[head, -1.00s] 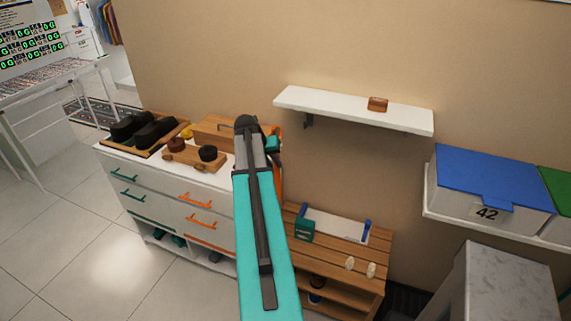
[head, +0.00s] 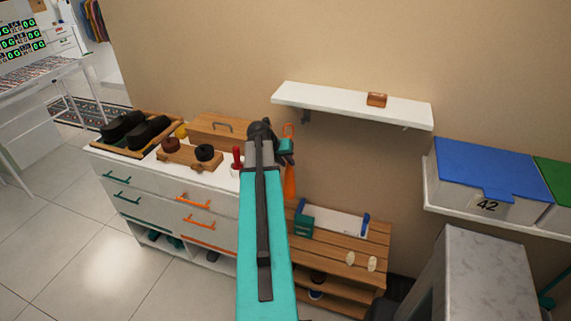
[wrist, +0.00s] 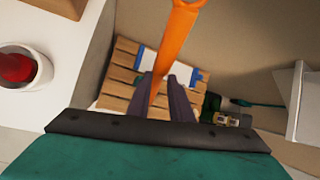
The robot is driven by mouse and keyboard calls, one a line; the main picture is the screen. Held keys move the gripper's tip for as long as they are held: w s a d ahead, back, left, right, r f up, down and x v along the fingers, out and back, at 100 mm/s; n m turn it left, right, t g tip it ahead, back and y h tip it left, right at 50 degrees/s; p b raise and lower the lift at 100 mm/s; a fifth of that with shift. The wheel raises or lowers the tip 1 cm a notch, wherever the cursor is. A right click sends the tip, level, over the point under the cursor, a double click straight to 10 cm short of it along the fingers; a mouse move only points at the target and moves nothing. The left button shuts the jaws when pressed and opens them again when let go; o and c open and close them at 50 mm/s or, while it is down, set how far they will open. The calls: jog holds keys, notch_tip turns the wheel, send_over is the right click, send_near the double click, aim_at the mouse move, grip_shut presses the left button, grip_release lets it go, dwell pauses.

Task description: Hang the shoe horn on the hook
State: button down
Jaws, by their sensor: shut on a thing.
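The orange shoe horn (head: 290,183) hangs roughly upright in my gripper (head: 286,150), with its looped top end just above the jaws. In the wrist view, the shoe horn (wrist: 174,38) passes between the two dark fingers of my gripper (wrist: 172,88), which are shut on it. It is beside the right end of the dresser and below the left end of the white wall shelf. Dark brackets (head: 306,117) show under the shelf; I cannot tell whether one of them is the hook.
The white shelf (head: 340,104) carries a small brown block (head: 377,99). The dresser (head: 160,198) holds a tray of shoes, a wooden box (head: 220,128) and a cup with a red item (wrist: 18,68). A slatted wooden bench (head: 345,250) stands below. Blue-lidded box (head: 490,170) is at right.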

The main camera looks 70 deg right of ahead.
jog(key=shift+d, duration=0.25)
jog(key=d+f+b, duration=0.4)
jog(key=d, duration=0.6)
jog(key=shift+w+b, duration=0.25)
jog(key=shift+b, duration=0.05)
dwell(2.7)
jog(key=shift+w+d+f+h+b, duration=0.1)
jog(key=shift+d+f+h+b, duration=0.4)
jog(key=shift+b, duration=0.7)
jog(key=shift+d+f+h+b, duration=0.35)
jog(key=shift+d+h+b, duration=0.4)
jog(key=shift+b, duration=0.5)
jog(key=shift+w+d+f+h+b, duration=0.1)
jog(key=shift+d+f+h+b, duration=0.5)
jog(key=shift+b, duration=0.6)
jog(key=shift+s+d+r, duration=0.1)
jog(key=shift+r, duration=0.05)
